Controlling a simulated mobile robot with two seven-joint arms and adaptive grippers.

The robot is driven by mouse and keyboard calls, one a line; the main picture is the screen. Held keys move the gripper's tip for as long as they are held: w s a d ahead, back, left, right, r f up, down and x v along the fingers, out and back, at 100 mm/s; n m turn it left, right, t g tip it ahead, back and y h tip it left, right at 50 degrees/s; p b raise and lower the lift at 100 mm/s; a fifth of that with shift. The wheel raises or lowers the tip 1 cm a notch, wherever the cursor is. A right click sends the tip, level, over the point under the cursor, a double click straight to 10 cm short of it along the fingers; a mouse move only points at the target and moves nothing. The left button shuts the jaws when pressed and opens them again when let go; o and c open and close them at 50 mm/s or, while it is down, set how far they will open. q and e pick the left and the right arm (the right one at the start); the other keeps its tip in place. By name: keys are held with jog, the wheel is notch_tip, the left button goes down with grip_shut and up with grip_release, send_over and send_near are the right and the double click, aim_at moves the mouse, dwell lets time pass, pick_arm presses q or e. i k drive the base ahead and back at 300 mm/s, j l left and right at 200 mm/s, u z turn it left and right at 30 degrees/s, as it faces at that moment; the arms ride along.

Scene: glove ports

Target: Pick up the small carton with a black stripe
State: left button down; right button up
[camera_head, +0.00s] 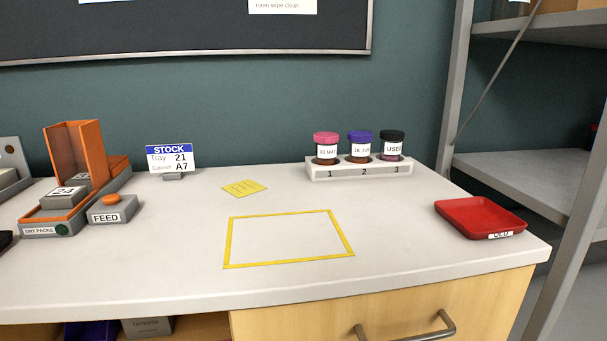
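I cannot make out a small carton with a black stripe in this view. A small grey box (64,197) with a white numbered label sits in the orange and grey dispenser marked DRY PACKS; no black stripe can be told on it. A grey carton (147,327) with printed lettering shows partly below the counter, its lower part cut off by the frame edge. Neither of my grippers is in view.
The counter (180,260) has a bare yellow-taped rectangle (289,265). Around it are a FEED button box (112,209), STOCK sign (170,159), yellow note (244,188), rack (365,172) of three lidded jars, and red tray (481,214). Metal shelving (530,180) stands right.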

aim_at(62, 197)
jog(key=u, duration=1.3)
jog(key=k+j+z, duration=0.45)
jog(key=j, duration=0.3)
jog(key=k+j+z, duration=0.45)
jog(key=k+j, duration=0.1)
jog(key=j, duration=0.15)
